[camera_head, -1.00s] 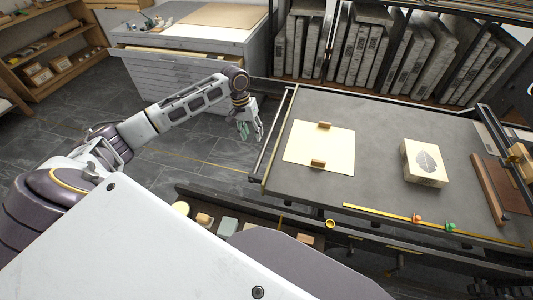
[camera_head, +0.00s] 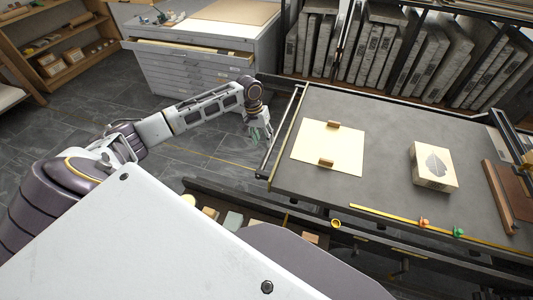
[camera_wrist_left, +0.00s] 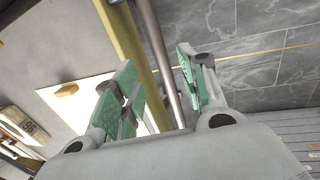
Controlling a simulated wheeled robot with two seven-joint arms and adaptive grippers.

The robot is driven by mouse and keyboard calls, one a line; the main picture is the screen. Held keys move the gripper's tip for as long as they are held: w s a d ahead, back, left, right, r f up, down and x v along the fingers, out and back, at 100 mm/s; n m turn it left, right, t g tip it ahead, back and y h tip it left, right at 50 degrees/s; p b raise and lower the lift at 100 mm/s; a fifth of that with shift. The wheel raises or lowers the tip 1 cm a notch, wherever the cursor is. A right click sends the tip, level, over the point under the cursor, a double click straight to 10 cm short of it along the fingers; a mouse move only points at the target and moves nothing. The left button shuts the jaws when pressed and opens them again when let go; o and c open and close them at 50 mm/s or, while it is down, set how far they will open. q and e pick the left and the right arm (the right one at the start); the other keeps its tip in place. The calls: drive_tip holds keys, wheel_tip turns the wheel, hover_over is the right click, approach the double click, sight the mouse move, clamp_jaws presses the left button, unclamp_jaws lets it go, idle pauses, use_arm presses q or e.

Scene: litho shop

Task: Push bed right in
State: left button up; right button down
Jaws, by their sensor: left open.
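The bed (camera_head: 385,133) is a flat dark grey slab with a brass-coloured strip along its left end. A metal bar handle (camera_head: 280,133) runs along that end, just outside the strip. My left gripper (camera_head: 261,131) is open and empty, low beside the bar on its left. In the left wrist view, the green-padded fingers (camera_wrist_left: 162,88) appear on either side of the bar (camera_wrist_left: 160,60); whether they touch it I cannot tell. The brass strip (camera_wrist_left: 124,35) shows beyond the left finger. My right gripper is not in view.
A cream sheet (camera_head: 330,153) with two wooden blocks and a stone block with a leaf image (camera_head: 433,167) lie on the bed. A shelf of small items (camera_head: 234,220) runs below. A drawer cabinet (camera_head: 205,75) stands behind the arm. Floor left of the bed is clear.

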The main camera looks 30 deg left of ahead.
sight(267, 154)
use_arm(q)
drive_tip(key=f, duration=0.3)
drive_tip(key=d+f, duration=0.1)
drive_tip(key=f, duration=0.4)
drive_tip(key=shift+w+d+f, duration=0.2)
drive_tip(key=shift+d+f, duration=0.15)
clamp_jaws()
